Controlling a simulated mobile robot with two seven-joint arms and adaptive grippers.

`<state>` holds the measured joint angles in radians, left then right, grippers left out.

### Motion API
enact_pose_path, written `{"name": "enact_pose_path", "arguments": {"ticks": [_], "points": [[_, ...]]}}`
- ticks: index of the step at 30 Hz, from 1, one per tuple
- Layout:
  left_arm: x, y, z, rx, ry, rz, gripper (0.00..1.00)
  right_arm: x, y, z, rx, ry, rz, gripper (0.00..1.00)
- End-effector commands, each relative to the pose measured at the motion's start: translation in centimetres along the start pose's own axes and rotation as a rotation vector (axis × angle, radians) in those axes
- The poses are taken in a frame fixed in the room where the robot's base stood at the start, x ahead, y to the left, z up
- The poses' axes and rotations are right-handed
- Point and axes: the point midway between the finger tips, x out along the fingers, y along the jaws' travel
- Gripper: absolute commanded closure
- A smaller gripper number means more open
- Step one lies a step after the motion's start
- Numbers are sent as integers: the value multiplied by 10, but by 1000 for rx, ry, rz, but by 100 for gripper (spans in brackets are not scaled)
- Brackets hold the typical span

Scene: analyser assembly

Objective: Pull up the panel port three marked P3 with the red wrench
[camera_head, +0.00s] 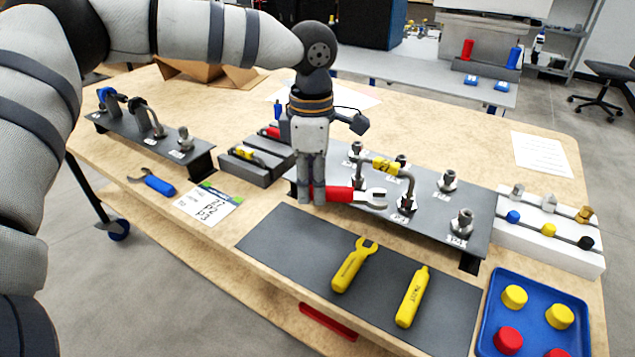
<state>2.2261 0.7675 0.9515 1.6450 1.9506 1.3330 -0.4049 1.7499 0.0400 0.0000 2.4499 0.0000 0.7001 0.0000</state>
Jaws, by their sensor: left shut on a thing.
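My left gripper (312,196) points down over the front edge of the dark panel (330,215) and is shut on the red wrench (341,194). The wrench lies roughly level, with its grey open jaw (374,199) to the right. The jaw is just left of a metal fitting (407,203) at the front of the panel; I cannot tell if they touch. A bent metal tube with a yellow tag (385,167) ends at this fitting. Its small white label is too small to read surely as P3. The fitting to its right (461,222) is marked P4. My right gripper is not in view.
A dark mat (290,250) in front holds a yellow wrench (354,265) and a yellow tool (412,297). A blue tray (490,315) with yellow and red caps is at lower right. A white rack (550,255) stands right of the panel. A blue-handled wrench (158,184) lies left.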

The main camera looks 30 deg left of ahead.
Motion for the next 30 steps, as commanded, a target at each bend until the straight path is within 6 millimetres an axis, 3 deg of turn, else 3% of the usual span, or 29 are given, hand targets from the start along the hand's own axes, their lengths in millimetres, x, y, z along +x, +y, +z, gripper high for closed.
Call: {"name": "enact_pose_path", "arguments": {"ticks": [9,20,30], "points": [[-17,-16,-8,-1,-2,2,100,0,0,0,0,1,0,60],[-78,-17,-8,-1,-1,3,100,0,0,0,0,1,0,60],[-82,-17,-8,0,-1,0,100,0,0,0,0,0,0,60]]}}
